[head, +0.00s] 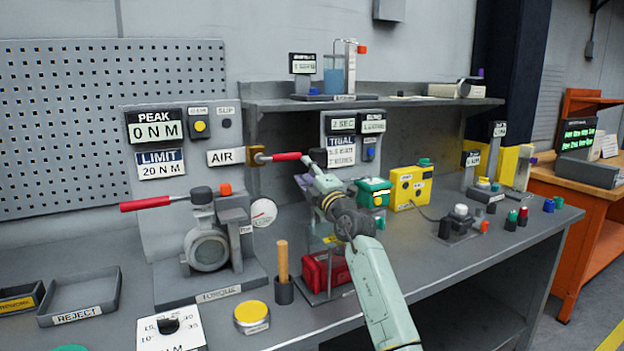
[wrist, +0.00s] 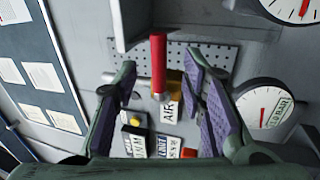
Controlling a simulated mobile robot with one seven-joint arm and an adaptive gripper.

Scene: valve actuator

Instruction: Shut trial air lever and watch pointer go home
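The air lever (head: 287,156) has a red grip and lies about level, pointing right from a brass valve body (head: 256,156) beside the AIR label (head: 226,157). In the wrist view the red lever (wrist: 158,62) shows between the two fingers. My gripper (wrist: 163,75) is open, with a gap on each side of the lever; contact cannot be seen. In the head view my gripper (head: 313,164) is at the lever's right end. A white dial with a red pointer (wrist: 264,112) shows at right in the wrist view, and another dial (wrist: 293,8) is cut off above it.
A second red-handled lever (head: 146,203) sits on the torque stand at left. A wooden-handled tool (head: 282,262) stands upright in front. The shelf (head: 280,105) runs above my gripper. A green-topped unit (head: 374,187) and a yellow box (head: 411,187) stand right of my wrist.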

